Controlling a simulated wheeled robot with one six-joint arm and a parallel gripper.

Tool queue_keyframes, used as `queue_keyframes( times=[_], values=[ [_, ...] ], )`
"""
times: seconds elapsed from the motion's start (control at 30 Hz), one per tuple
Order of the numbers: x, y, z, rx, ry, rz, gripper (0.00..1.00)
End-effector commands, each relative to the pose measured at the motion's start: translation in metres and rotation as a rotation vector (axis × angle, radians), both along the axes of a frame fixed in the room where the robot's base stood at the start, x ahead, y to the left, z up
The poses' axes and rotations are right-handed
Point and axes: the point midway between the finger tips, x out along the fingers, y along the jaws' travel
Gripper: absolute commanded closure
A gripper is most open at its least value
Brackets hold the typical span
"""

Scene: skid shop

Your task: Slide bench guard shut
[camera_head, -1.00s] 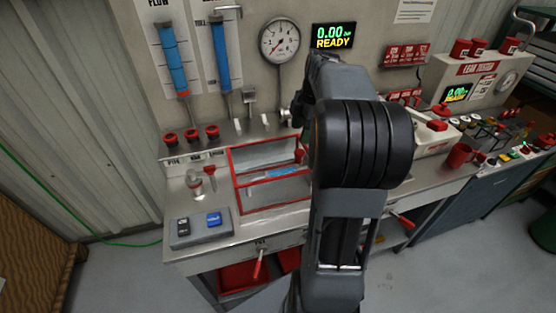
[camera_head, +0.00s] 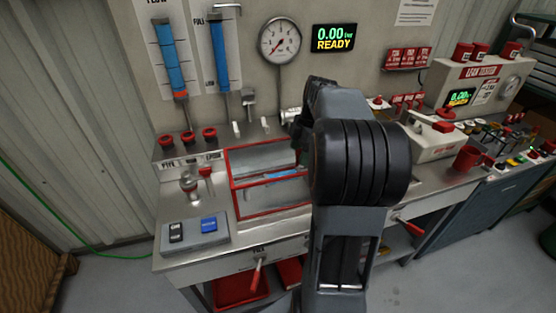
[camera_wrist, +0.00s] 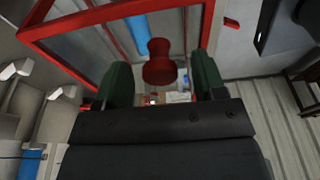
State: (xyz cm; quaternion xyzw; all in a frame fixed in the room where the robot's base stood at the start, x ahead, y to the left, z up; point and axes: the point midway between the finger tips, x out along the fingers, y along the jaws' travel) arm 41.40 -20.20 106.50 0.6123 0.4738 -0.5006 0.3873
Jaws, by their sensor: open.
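The bench guard (camera_head: 234,183) is a red-framed clear box on the steel bench, with a blue cylinder inside. In the wrist view its red frame (camera_wrist: 110,14) crosses the top. A red knob (camera_wrist: 160,65) on the guard sits between my gripper's two green fingers (camera_wrist: 162,80). The fingers are apart, with a gap on each side of the knob. In the head view my arm hides the guard's right end, the knob and most of my gripper.
A leak tester (camera_head: 476,85) and a red mug (camera_head: 467,158) are to the right.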

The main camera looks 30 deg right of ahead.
Motion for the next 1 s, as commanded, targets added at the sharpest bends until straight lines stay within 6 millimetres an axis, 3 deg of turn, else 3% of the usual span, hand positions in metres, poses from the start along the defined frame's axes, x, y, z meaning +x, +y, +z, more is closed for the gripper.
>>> queue_keyframes(
  times=[0.07,0.43,0.73,1.0],
  values=[
    [0.000,0.000,0.000,0.000,0.000,0.000,0.42],
    [0.000,0.000,0.000,0.000,0.000,0.000,0.77],
    [-0.001,-0.005,0.001,-0.001,-0.001,-0.001,0.77],
    [-0.006,-0.023,0.001,-0.001,-0.001,-0.001,0.77]
  ],
)
